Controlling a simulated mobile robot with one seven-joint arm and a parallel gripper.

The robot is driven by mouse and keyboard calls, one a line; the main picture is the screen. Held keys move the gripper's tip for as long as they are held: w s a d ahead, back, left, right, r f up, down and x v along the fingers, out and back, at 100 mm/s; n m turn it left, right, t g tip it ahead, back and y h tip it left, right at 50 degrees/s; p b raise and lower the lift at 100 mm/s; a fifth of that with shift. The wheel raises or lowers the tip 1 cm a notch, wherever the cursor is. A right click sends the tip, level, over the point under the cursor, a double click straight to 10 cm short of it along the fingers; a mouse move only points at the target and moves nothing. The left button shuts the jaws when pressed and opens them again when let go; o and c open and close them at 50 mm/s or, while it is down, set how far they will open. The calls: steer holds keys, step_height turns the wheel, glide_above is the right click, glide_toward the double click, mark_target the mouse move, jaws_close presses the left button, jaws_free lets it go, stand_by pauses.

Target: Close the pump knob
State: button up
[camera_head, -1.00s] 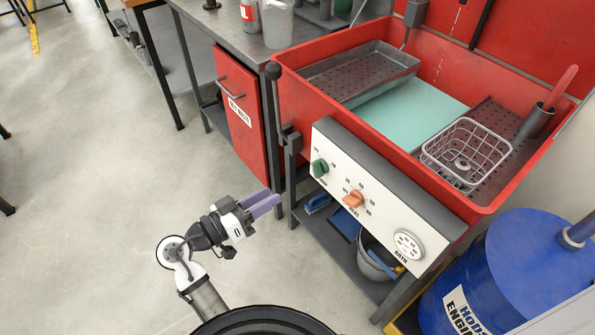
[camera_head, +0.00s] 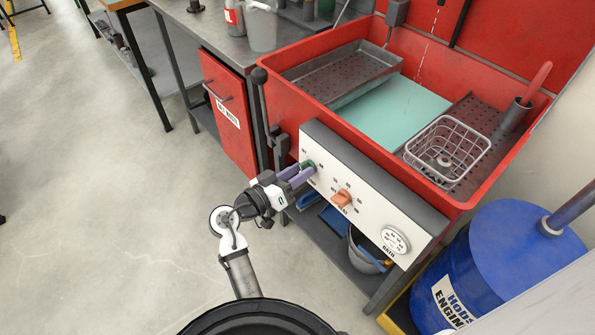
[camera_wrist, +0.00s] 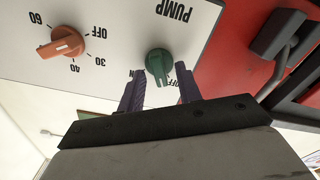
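The green pump knob (camera_wrist: 159,65) sits on the white control panel (camera_head: 366,205) under the word PUMP, which appears upside down in the wrist view. In the head view the knob (camera_head: 308,165) is partly hidden by my fingers. My gripper (camera_wrist: 160,88) is open, with one purple finger on each side of the knob's lower part. A small gap shows between each finger and the knob, and I cannot tell whether either touches. In the head view my gripper (camera_head: 297,175) reaches the left end of the panel.
An orange heat knob (camera_head: 342,198) and a round bath gauge (camera_head: 395,241) lie along the panel to the right. The red basin (camera_head: 290,95) stands behind it. A blue drum (camera_head: 520,260) is at the right. Bare floor lies at the left.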

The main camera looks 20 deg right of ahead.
steer(key=shift+c, duration=0.4)
jaws_close()
steer(key=shift+n+p, duration=0.45)
steer(key=shift+n, duration=1.35)
steer(key=shift+o, duration=0.4)
jaws_free()
steer(key=shift+a, duration=0.1)
steer(key=b+v, duration=0.3)
steer(key=v, duration=1)
steer(key=shift+a, duration=0.35)
